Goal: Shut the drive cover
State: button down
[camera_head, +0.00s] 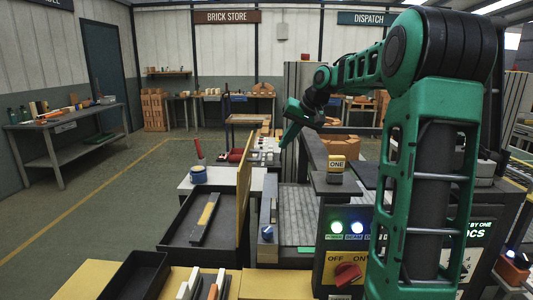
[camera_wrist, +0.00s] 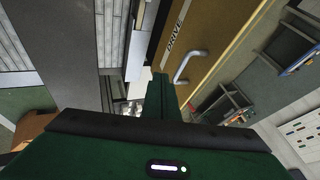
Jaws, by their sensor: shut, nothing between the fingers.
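The drive cover (camera_head: 244,185) is a yellow panel standing upright, seen nearly edge-on in the head view, between an open dark bay on its left and the grey slatted bed on its right. In the wrist view the cover (camera_wrist: 192,35) carries the word DRIVE and a pale bar handle (camera_wrist: 187,66). My gripper (camera_head: 284,143) is above and to the right of the cover's top in the head view. In the wrist view its shut, empty green fingers (camera_wrist: 162,88) point toward the cover, left of the handle. I cannot tell whether they touch it.
The dark bay (camera_head: 170,238) holds a yellow and dark bar (camera_head: 204,218). The slatted bed (camera_head: 296,212) lies right of the cover. A block marked ONE (camera_head: 336,166) and a panel with a red switch (camera_head: 347,274) stand farther right. A blue tape roll (camera_head: 198,174) sits behind the bay.

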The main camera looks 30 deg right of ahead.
jog(key=w+a+f, duration=0.4)
jog(key=shift+w, duration=0.25)
jog(key=shift+a, duration=0.1)
dwell(0.3)
